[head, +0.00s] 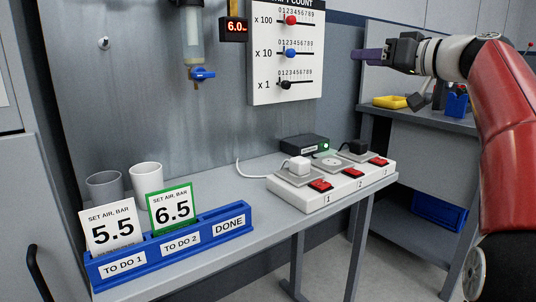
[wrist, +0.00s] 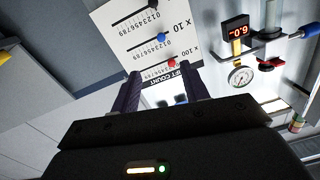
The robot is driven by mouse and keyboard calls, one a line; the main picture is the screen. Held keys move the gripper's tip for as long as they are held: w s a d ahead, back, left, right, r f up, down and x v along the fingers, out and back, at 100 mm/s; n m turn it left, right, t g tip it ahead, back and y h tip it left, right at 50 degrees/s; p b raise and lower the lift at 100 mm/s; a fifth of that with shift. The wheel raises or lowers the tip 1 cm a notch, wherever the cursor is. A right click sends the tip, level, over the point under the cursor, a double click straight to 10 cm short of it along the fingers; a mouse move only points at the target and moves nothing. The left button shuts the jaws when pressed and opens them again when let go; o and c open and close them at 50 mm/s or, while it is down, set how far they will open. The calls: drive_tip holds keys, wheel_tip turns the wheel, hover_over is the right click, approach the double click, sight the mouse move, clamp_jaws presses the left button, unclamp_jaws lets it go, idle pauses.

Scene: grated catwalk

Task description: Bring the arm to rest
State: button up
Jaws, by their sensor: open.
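My red and white arm (head: 505,110) reaches in from the right and is raised, bent at the elbow. My gripper (head: 362,57) is held in the air just right of the white count board (head: 262,80), with its purple fingers pointing left. In the wrist view my gripper (wrist: 163,76) has its two dark fingers apart with nothing held between them. The count board (wrist: 125,22) shows upside down beyond the fingertips.
A blue rack (head: 205,232) holds a 5.5 card (head: 112,229) and a green-edged 6.5 card (head: 171,208); its DONE section has no card. Two cups, a white switch strip (head: 330,190) and a dark box (head: 305,145) stand on the bench. A display (head: 234,28) reads 6.0.

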drive_tip(key=s+a+f+m+g+h, duration=0.2)
drive_tip(key=s+a+f+h, duration=0.15)
drive_tip(key=s+f, duration=0.45)
drive_tip(key=s+a+f+m+g+h, duration=0.25)
drive_tip(key=s+a+f, duration=0.2)
drive_tip(key=f, duration=0.65)
drive_tip(key=s+f+g+h, duration=0.2)
drive_tip(key=s+f, duration=0.7)
drive_tip(key=f, duration=0.2)
drive_tip(key=s+d+f+m+g+h, duration=0.1)
drive_tip(key=s+f+h, duration=0.1)
drive_tip(key=s+f, duration=0.7)
wheel_tip(320, 180, down, 3)
drive_tip(key=shift+s+d+f+g+h, duration=0.1)
drive_tip(key=shift+s+d+g+h, duration=0.2)
drive_tip(key=shift+s+g+h, duration=0.1)
